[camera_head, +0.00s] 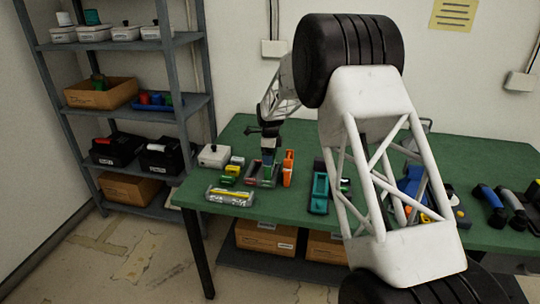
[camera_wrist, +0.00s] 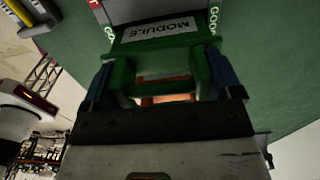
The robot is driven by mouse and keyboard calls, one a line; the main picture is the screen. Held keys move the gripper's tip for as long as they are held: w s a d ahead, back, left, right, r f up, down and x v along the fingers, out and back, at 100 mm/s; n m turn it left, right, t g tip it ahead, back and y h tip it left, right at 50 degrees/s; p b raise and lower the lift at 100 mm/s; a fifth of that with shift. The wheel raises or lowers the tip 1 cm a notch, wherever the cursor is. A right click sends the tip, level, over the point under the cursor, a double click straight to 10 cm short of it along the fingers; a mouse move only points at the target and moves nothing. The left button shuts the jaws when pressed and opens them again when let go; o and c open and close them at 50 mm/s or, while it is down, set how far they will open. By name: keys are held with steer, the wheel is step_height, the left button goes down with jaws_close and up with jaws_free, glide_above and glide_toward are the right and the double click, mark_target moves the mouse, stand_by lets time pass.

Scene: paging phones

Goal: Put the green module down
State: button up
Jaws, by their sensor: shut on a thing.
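The green module (camera_wrist: 155,47), with a white label reading MODULE, is held between the blue fingers of my gripper (camera_wrist: 162,80) in the wrist view. In the head view my gripper (camera_head: 267,157) points down over the left part of the green table (camera_head: 265,217). The module is small there, at or just above a grey holder (camera_head: 252,182). I cannot tell whether it touches the holder. In the wrist view, edges with red and GOOD markings show beyond the module; its underside is hidden.
Green and yellow modules (camera_head: 231,171) lie left of the holder, with a white box (camera_head: 213,155) behind and a clear tray (camera_head: 230,197) in front. An orange tool (camera_head: 288,168) stands close at right, then a teal device (camera_head: 319,192).

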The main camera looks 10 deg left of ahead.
steer(key=o, duration=1.2)
steer(key=shift+f, duration=0.15)
step_height(320, 180, up, 12)
steer(key=shift+r, duration=0.15)
stand_by(0.3)
stand_by(0.4)
